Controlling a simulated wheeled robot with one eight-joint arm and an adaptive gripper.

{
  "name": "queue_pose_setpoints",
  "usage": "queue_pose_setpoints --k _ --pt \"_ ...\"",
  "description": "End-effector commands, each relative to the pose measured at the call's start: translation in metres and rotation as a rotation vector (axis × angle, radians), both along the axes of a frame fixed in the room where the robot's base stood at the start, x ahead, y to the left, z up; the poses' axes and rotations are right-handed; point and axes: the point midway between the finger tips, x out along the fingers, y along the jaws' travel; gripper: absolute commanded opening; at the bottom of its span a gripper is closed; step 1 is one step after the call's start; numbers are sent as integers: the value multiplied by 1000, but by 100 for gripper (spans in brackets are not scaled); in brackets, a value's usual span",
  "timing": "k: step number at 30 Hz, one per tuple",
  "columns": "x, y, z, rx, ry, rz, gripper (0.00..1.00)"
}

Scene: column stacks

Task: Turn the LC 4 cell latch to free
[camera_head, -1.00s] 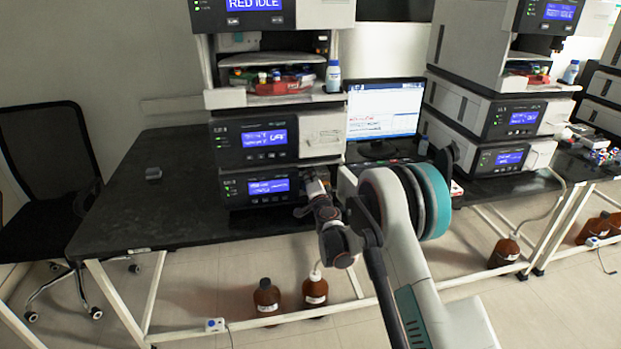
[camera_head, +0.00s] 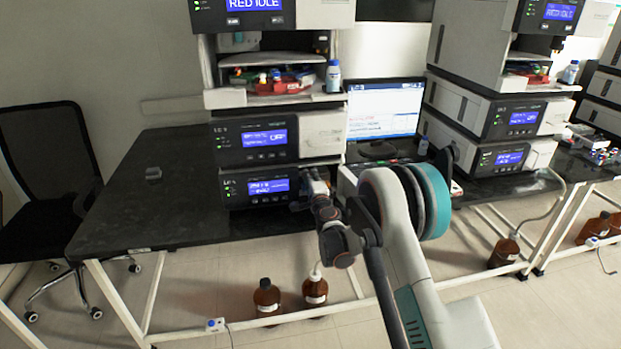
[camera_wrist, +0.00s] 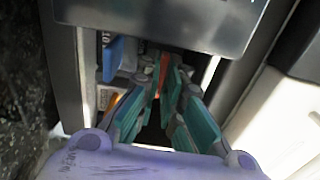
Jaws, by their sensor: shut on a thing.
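The lower unit (camera_head: 232,192) of the near stack, its label probably LC 4, has a lit blue display (camera_head: 269,187). My gripper (camera_head: 309,185) is at the right part of this unit's front and hides much of it in the head view. In the wrist view my gripper (camera_wrist: 162,88) reaches with its green-padded fingers into a recess under a dark panel edge. The fingers are shut on a small part, seemingly the latch, mostly hidden between them. A thin orange-red piece (camera_wrist: 163,68) shows between the fingertips. Which way the latch points cannot be told.
In the wrist view a blue piece (camera_wrist: 116,56) and an orange piece (camera_wrist: 116,101) lie just left of the fingers. A monitor (camera_head: 384,112) stands right of the stack. The black bench (camera_head: 150,205) is mostly clear on the left. Brown bottles (camera_head: 267,297) stand on the floor.

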Motion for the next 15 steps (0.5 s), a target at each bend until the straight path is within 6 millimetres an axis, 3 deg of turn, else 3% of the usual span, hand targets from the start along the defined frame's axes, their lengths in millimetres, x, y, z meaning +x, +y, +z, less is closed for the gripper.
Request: queue_pose_setpoints --k 4,6,15 --pt "-1 -1 -2 2 1 -1 0" --pt "-1 -1 -1 2 1 -1 16" --pt "-1 0 -1 0 0 -1 16"
